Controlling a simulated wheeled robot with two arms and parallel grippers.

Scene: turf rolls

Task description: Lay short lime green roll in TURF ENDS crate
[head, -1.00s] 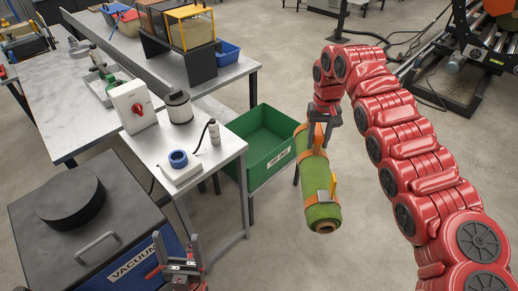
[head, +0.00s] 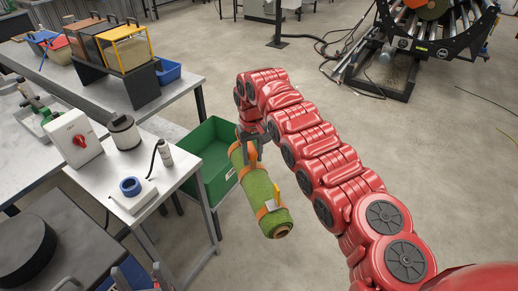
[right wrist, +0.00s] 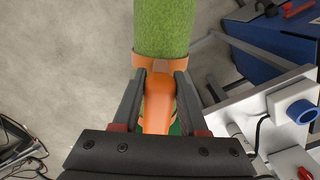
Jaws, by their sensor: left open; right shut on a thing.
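The short lime green roll (head: 258,188) has orange bands, a yellow tab and a pale label. It hangs tilted, its near end showing a brown spiral. My right gripper (head: 250,150) is shut on its orange handle (right wrist: 157,103); the roll (right wrist: 163,28) also shows at the top of the right wrist view. The green crate (head: 205,165) is empty where I can see inside.
A white-topped table (head: 130,175) stands left of the crate, with a blue ring on a block (head: 132,190), a bottle and a red-switch box (head: 75,138). A bench with cased samples is behind.

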